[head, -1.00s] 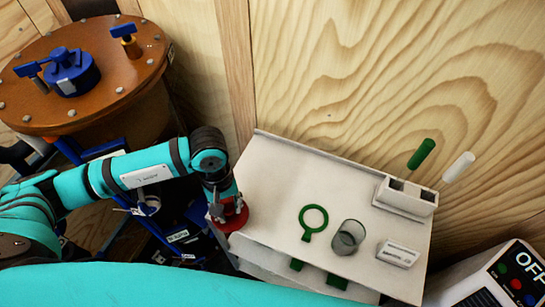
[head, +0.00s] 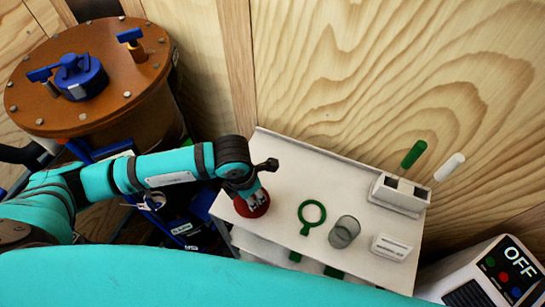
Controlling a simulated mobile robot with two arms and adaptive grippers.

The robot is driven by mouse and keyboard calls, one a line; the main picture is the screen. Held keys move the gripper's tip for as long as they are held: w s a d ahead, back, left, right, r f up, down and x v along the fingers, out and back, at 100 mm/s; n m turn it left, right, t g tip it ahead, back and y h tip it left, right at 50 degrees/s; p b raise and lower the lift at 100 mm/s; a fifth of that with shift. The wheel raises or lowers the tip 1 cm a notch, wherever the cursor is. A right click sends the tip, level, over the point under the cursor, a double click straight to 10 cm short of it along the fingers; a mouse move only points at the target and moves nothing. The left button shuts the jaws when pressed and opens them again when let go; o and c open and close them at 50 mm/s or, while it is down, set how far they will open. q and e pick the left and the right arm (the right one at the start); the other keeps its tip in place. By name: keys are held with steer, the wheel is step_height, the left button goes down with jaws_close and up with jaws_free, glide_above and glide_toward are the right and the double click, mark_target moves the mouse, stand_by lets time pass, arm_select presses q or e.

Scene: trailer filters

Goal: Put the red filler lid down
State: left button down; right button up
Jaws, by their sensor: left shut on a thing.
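The red filler lid (head: 243,208) is a round red piece at the left end of the white bench top (head: 285,165). My left gripper (head: 252,201) is shut on it from above. The lid is over the bench's left part, close to its front left edge; I cannot tell whether it touches the surface. The gripper hides part of the lid. My right gripper is not in view.
A green ring with a handle (head: 312,212), a clear grey cup (head: 345,232) and a small white labelled block (head: 391,247) are to the right of the lid. A white holder (head: 399,196) stands at the back right. An orange-brown tank (head: 110,95) is at upper left. A control box (head: 505,270) is at lower right.

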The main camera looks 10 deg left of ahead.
arm_select(q)
steer(key=n, duration=0.2)
steer(key=d+n, duration=0.1)
steer(key=n, duration=0.1)
steer(key=shift+w+r+p, duration=0.2)
steer(key=shift+w+p, duration=0.05)
steer(key=shift+p, duration=0.05)
steer(key=shift+w, duration=0.1)
steer(key=shift+w+n, duration=0.3)
steer(key=shift+w, duration=0.1)
steer(key=w+b, duration=0.2)
steer(key=w, duration=0.2)
steer(key=w+f+b, duration=0.1)
steer(key=w, duration=0.4)
steer(key=w+b, duration=0.2)
steer(key=w, duration=0.2)
steer(key=shift+w+d+f+b, duration=0.25)
steer(key=shift+d+f+b, duration=0.05)
steer(key=shift+d+f, duration=0.1)
steer(key=shift+w+r, duration=0.1)
steer(key=shift+w, duration=0.4)
steer(key=shift+w+b, duration=0.35)
steer(key=shift+b, duration=0.15)
step_height(320, 180, down, 4)
steer(key=shift+s+r+b, duration=0.1)
steer(key=shift+r+b, duration=0.1)
steer(key=shift+b, duration=0.75)
steer(key=shift+r, duration=0.1)
